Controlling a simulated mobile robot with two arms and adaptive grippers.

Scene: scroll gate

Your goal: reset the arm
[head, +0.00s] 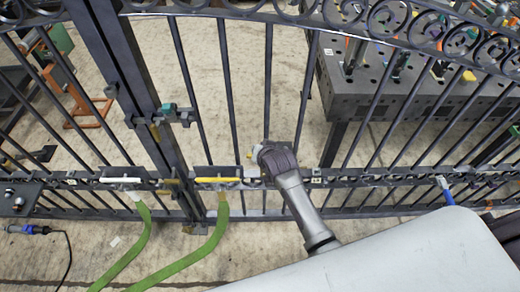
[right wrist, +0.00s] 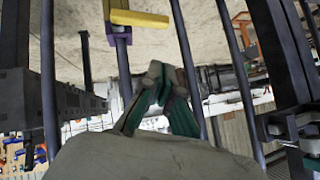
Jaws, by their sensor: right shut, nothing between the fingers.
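The dark metal scroll gate (head: 228,85) spans the head view, with vertical bars and curled scrollwork along the top. My right arm comes in from the lower right, and its gripper (head: 258,152) is at the gate's bars, just above the horizontal rail. In the right wrist view the right gripper (right wrist: 160,75) has its fingers together with nothing held, close to the dark bars. I cannot tell whether it touches a bar. A latch-like fitting (head: 175,115) sits on the thick gate post, left of the gripper. My left gripper is not in view.
Two green straps (head: 212,250) hang from the rail near yellow and white pieces (head: 217,181). A dark perforated table (head: 385,90) stands behind the gate at right. A blue-handled tool (head: 447,192) is at the rail. Concrete floor is open behind the gate's middle.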

